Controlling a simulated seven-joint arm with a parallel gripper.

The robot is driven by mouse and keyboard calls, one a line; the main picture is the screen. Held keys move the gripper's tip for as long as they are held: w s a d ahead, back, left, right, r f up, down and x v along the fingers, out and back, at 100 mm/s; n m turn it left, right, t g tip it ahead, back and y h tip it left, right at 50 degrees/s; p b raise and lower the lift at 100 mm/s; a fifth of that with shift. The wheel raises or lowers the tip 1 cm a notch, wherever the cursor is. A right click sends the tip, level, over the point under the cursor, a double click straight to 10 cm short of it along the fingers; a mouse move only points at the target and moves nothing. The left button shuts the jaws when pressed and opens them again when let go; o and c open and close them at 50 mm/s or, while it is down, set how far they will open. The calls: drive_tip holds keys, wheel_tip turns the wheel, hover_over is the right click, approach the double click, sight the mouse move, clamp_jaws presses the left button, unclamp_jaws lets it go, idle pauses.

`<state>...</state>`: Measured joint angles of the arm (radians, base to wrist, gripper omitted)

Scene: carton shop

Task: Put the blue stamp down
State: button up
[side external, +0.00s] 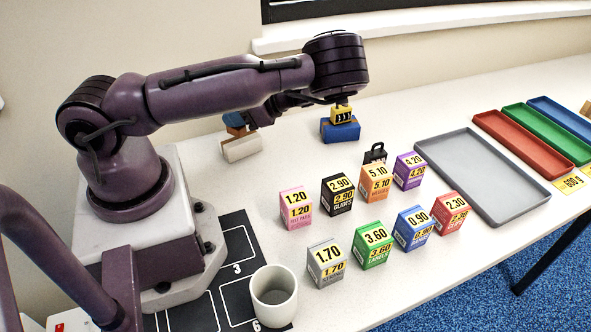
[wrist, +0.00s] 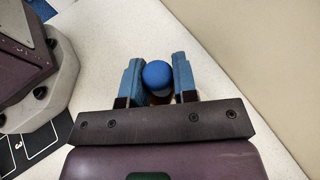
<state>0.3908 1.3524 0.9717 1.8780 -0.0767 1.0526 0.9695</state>
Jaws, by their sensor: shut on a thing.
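The blue stamp shows a round blue knob (wrist: 158,75) in the wrist view, with a little brown below it. My gripper (wrist: 156,62) has its two blue fingers on either side of this knob and is shut on the stamp. In the side external view my gripper (side external: 236,124) is at the back left, close above a pale block (side external: 241,148) by the wall. I cannot tell there whether the stamp touches that block or the table. The lower part of the stamp is mostly hidden.
A blue block (side external: 341,132) with a yellow-and-black piece on top stands under my elbow. Several priced cartons, including a pink one (side external: 296,208), fill the middle. A white cup (side external: 274,296) stands in front, and a grey tray (side external: 476,176) lies at right. Bare table surrounds the pale block.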

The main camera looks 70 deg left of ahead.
drive_tip(key=s+d+n+t+h, duration=0.2)
drive_tip(key=s+d+n+h, duration=0.15)
drive_tip(key=n+h, duration=0.5)
drive_tip(key=s+d+n+t+h, duration=0.1)
drive_tip(key=s+d+n+h, duration=0.3)
drive_tip(key=n+h, duration=0.45)
drive_tip(key=w+d+r+n+t+h, duration=0.1)
drive_tip(key=w+d+r+n+t, duration=0.25)
drive_tip(key=r+n+t, duration=0.3)
drive_tip(key=w+d+r+n+t+h, duration=0.1)
drive_tip(key=w+d+r+n+t, duration=0.1)
drive_tip(key=d+r+n+t, duration=0.45)
drive_tip(key=shift+m+t, duration=0.5)
drive_tip(key=shift+t, duration=0.2)
drive_tip(key=w+a+f, duration=0.2)
drive_tip(key=w+f, duration=0.2)
drive_tip(key=f, duration=0.1)
drive_tip(key=w+a+f, duration=0.2)
drive_tip(key=w+f, duration=0.2)
drive_tip(key=f, duration=0.1)
drive_tip(key=w+a+f, duration=0.2)
drive_tip(key=w+f, duration=0.2)
drive_tip(key=f, duration=0.2)
drive_tip(key=shift+a, duration=0.4)
drive_tip(key=shift+w+f, duration=0.2)
drive_tip(key=shift+f, duration=0.05)
wheel_tip(320, 180, down, 3)
drive_tip(key=shift+w+a+f, duration=0.1)
drive_tip(key=shift+a+f, duration=0.05)
